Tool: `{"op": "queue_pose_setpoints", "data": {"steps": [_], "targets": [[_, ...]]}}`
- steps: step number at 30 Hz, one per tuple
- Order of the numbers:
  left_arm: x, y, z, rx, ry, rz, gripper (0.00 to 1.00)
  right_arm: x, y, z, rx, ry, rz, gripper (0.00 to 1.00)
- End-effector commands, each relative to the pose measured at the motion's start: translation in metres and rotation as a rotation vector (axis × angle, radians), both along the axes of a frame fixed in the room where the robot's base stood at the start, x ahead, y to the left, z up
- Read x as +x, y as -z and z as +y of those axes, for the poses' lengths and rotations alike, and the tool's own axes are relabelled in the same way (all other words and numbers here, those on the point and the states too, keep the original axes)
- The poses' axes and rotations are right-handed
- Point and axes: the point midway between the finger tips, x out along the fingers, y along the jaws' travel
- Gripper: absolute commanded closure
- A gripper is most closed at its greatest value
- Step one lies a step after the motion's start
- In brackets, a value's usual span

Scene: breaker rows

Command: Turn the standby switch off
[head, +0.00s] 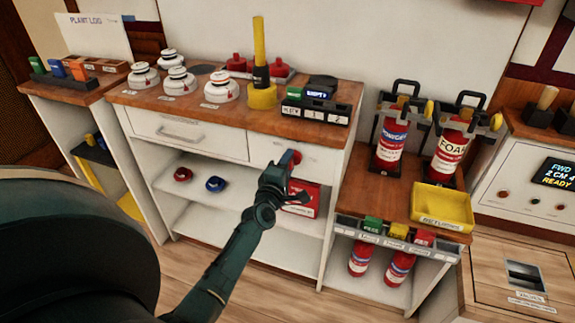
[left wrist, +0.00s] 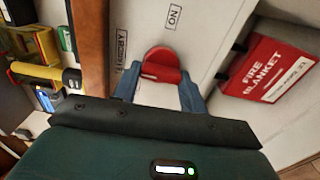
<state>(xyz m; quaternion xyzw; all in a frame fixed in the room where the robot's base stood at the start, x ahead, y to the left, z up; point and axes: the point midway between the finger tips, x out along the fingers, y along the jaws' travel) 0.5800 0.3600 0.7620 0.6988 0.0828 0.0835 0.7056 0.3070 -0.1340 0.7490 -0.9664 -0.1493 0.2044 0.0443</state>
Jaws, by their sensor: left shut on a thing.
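The standby switch (left wrist: 163,60) is a red rotary knob on the white cabinet front. Printed "STANDBY" (left wrist: 121,52) and "ON" (left wrist: 173,17) labels are beside it in the left wrist view. In the head view the knob (head: 295,156) shows just beyond my left gripper (head: 284,166), below the wooden counter. In the left wrist view my left gripper (left wrist: 160,88) has its two blue fingers on either side of the knob, shut on it. The fingers and palm hide part of the knob, and I cannot tell exactly which way it points. My right gripper is not in view.
A red fire blanket box (head: 303,198) hangs just below the switch; it also shows in the left wrist view (left wrist: 278,68). The counter (head: 200,112) above holds white detectors (head: 222,88) and a yellow-handled tool (head: 261,75). Extinguishers (head: 391,140) stand to the right.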

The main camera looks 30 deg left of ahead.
Motion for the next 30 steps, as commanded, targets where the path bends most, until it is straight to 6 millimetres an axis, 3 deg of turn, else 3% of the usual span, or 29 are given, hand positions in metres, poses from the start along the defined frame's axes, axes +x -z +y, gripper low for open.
{"op": "queue_pose_setpoints", "data": {"steps": [11,12,19,30], "targets": [[0.001,-0.004,0.001,-0.008,-0.002,-0.01,0.8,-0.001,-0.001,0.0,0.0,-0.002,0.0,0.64],[0.001,-0.004,0.001,-0.008,-0.002,-0.01,0.56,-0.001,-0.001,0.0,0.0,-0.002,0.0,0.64],[0.001,-0.002,0.0,-0.006,-0.001,-0.006,0.37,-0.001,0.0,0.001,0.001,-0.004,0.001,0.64],[-0.009,0.0,-0.002,-0.006,0.0,-0.001,0.36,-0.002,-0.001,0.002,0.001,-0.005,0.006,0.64]]}}
